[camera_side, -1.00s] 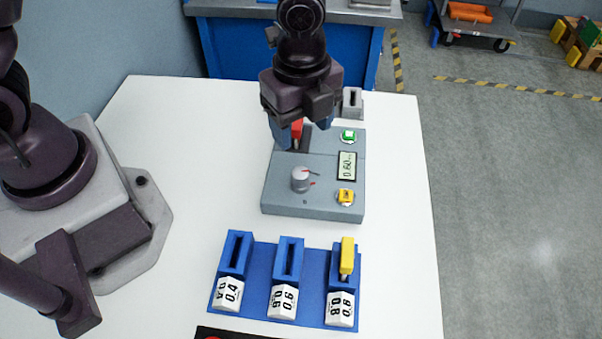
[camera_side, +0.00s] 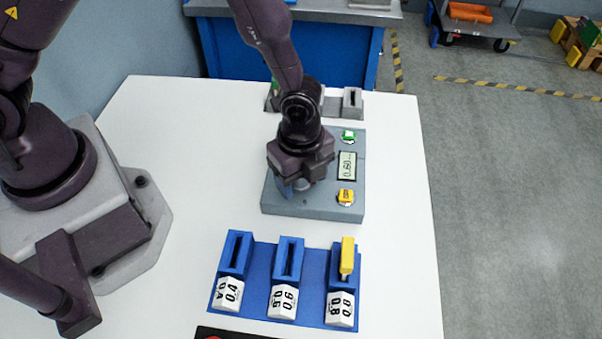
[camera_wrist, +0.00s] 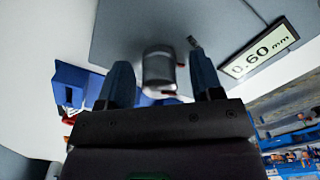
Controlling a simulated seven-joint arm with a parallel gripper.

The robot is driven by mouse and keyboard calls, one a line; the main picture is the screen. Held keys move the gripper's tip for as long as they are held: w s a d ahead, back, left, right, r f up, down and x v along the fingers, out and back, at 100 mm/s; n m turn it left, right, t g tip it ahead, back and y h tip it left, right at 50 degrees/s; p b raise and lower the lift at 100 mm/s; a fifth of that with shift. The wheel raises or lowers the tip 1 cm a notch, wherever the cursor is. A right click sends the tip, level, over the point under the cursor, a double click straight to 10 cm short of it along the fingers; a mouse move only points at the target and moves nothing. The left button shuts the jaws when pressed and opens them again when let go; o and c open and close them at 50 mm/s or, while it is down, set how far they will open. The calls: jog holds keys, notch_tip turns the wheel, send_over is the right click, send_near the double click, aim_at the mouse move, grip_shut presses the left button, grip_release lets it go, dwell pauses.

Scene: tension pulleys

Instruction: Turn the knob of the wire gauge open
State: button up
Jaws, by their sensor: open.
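The wire gauge (camera_side: 325,206) is a grey box on the white table, with a display (camera_side: 347,166) that reads 0.60 mm in the wrist view (camera_wrist: 258,48). Its grey knob (camera_wrist: 159,68) shows in the wrist view; in the side view my gripper hides it. My gripper (camera_wrist: 162,78) is open, with one blue finger on each side of the knob and visible gaps between. In the side view my gripper (camera_side: 293,188) is low over the gauge's front left part. A red mark shows near the knob's lower edge in the wrist view.
A green button (camera_side: 348,135) and a yellow button (camera_side: 346,196) lie on the gauge's right side. A blue rack (camera_side: 262,262) with slots labelled 0.4, 0.6 and 0.8 stands in front; a yellow piece (camera_side: 347,256) is in the 0.8 slot. Grey holders (camera_side: 352,103) stand behind.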

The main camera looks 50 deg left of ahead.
jog(key=c, duration=0.9)
jog(key=n, duration=0.5)
jog(key=shift+n, duration=0.4)
jog(key=n, duration=0.6)
jog(key=shift+w, duration=0.1)
jog(key=o, duration=0.9)
